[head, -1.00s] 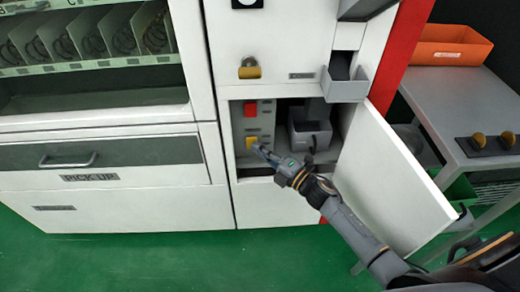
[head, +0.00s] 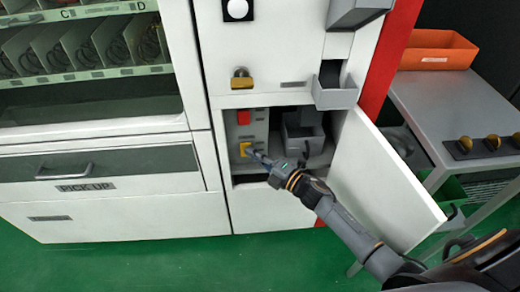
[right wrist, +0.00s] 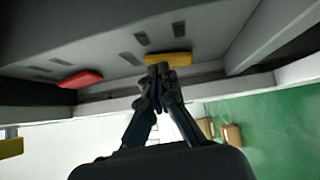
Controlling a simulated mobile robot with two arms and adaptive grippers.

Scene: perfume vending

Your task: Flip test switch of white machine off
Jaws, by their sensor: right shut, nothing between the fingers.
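The white machine (head: 275,52) has an open lower compartment with a grey switch panel on its left inner side. The panel carries a red switch (head: 243,117) above and a yellow switch (head: 245,149) below. My right gripper (head: 252,153) is shut and empty, its tip at the yellow switch. In the right wrist view the shut fingertips (right wrist: 158,68) lie just below the yellow switch (right wrist: 168,59), and the red switch (right wrist: 81,79) is to the left. I cannot tell whether the tip touches the yellow switch. My left gripper is not in view.
The compartment's white door (head: 385,180) stands open to the right of my right arm. A grey box (head: 302,135) sits inside the compartment. A brass padlock (head: 241,78) hangs above the opening. A grey table (head: 450,110) with an orange bin (head: 436,50) stands at the right.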

